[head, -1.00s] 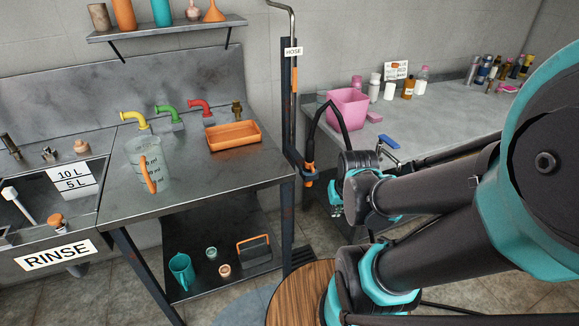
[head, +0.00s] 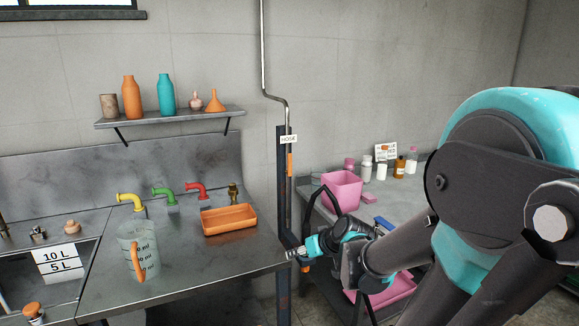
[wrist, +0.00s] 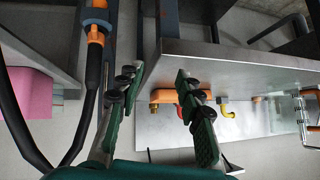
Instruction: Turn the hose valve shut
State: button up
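The hose pipe (head: 287,195) runs down the wall along a dark post, with a HOSE sign (head: 289,139) on it. An upright orange piece (head: 290,164) just below the sign looks like the hose valve's lever, in line with the pipe. My gripper (head: 293,254) is well below it, by the lower post, pointing left. In the wrist view my gripper (wrist: 157,79) has its fingers apart with nothing held between them. The hung hose's orange nozzle end (wrist: 95,36) is beside the fingers. I cannot make out the valve lever in the wrist view.
A steel table (head: 190,270) left of the post holds a measuring jug (head: 140,252) and an orange tray (head: 229,220). A pink bin (head: 342,190) and bottles stand on the right counter. A shelf (head: 170,117) hangs at upper left.

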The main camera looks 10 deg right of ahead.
jog(key=w+r+n+t+y, duration=0.15)
jog(key=w+r+t, duration=0.35)
jog(key=w+r, duration=0.6)
jog(key=m+t+h, duration=0.1)
jog(key=m+t, duration=0.1)
jog(key=t, duration=0.2)
send_near(290, 160)
jog(key=shift+n, duration=0.25)
jog(key=x, duration=1)
jog(key=shift+w, duration=0.3)
jog(key=shift+c, duration=0.6)
grip_shut()
